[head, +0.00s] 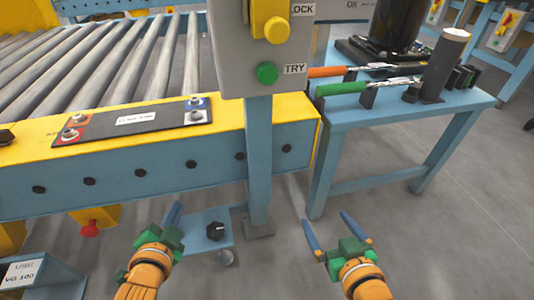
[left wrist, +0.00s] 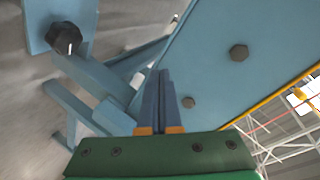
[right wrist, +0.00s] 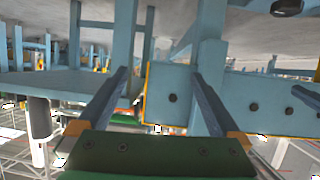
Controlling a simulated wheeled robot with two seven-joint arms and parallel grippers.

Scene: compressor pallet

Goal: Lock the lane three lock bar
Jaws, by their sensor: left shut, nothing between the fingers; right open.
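No part in view is clearly marked as the lane three lock bar, and I cannot tell which part it is. A grey control box (head: 235,40) on a blue post carries a yellow switch (head: 270,22), a green button (head: 266,72) and labels reading "LOCK", partly cut off, and "TRY". My left gripper (head: 176,210) is shut and empty, low in front of the conveyor's blue side; its fingers also show together in the left wrist view (left wrist: 160,100). My right gripper (head: 328,222) is open and empty, right of the post; its parted fingers show in the right wrist view (right wrist: 160,95).
The roller conveyor (head: 120,75) has a yellow edge and a bolted side. A blue plate with a black knob (head: 215,230) sits low beside my left gripper. A blue table (head: 400,115) at right holds orange-handled (head: 328,71) and green-handled (head: 340,88) tools. Floor at lower right is clear.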

